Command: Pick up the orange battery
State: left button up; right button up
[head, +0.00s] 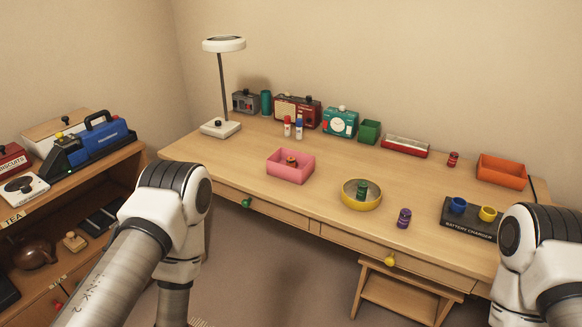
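A small orange and dark object, apparently the orange battery (291,161), sits inside the pink box (291,178) on the desk; the box's front wall hides its lower part. Only links of my two arms show, at the lower left and lower right. Neither gripper is in view, so I cannot see whether they are open or shut.
A green battery (361,189) stands in the yellow bowl (350,201). A purple battery (404,218) and a red battery (453,159) stand on the desk (255,151). The battery charger (467,223) is near my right arm. Desk around the pink box is clear.

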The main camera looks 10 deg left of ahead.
aim_at(290, 161)
jog(key=i+j+z, duration=0.1)
jog(key=j+z, duration=0.9)
jog(key=j, duration=0.15)
